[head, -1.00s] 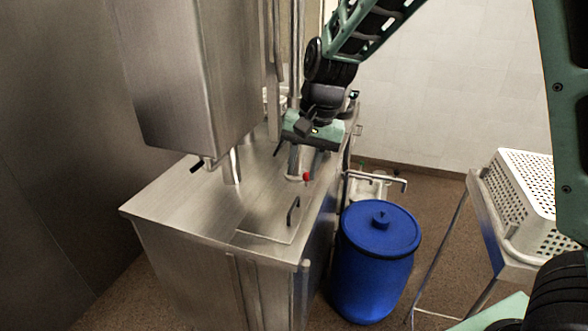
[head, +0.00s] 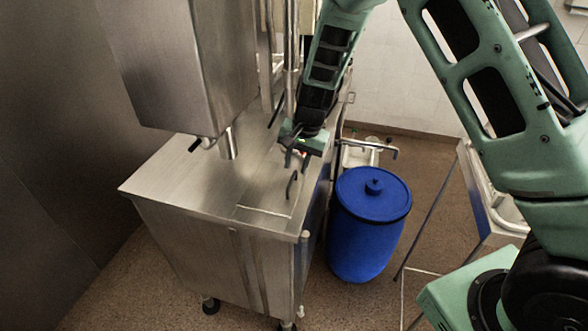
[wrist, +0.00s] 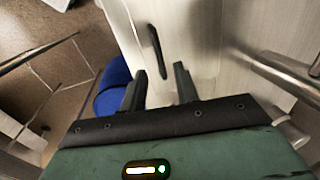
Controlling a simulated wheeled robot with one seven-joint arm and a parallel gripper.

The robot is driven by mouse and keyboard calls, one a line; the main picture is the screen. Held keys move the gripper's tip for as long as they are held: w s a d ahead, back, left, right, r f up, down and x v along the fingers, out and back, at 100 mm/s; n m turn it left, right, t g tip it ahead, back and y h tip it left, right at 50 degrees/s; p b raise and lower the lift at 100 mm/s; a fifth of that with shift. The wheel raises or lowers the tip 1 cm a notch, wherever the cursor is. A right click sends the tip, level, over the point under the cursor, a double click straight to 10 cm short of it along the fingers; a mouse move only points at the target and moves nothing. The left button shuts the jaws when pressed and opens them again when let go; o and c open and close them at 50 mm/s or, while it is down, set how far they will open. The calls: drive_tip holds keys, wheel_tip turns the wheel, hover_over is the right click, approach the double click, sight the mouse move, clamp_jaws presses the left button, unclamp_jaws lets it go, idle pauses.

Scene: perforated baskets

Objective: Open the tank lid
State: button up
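The steel tank (head: 165,190) stands left of centre in the head view. Its flat lid panel (head: 262,212) is down, flush with the top, and carries a dark bar handle (head: 291,186) near its right edge. In the wrist view the handle (wrist: 157,50) lies just beyond the fingers. My gripper (head: 296,163) is above the lid, close behind the handle in the head view. In the wrist view my gripper (wrist: 161,82) is open, with its two fingers apart and nothing between them. The handle appears clear of the fingertips.
A blue barrel (head: 370,225) with a lid stands right of the tank. A steel box with a spout (head: 165,70) hangs above the tank's left part. A pipe (wrist: 290,75) runs near my gripper at the right in the wrist view. A metal-framed stand (head: 480,190) is at the right.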

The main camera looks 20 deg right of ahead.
sight(292, 178)
drive_tip(key=shift+w+a+f, duration=0.15)
drive_tip(key=shift+f, duration=0.85)
drive_tip(key=shift+w+a+f, duration=0.1)
drive_tip(key=shift+a+f, duration=0.05)
drive_tip(key=shift+f, duration=0.8)
clamp_jaws()
drive_tip(key=shift+r+p, duration=0.2)
drive_tip(key=shift+p, duration=0.2)
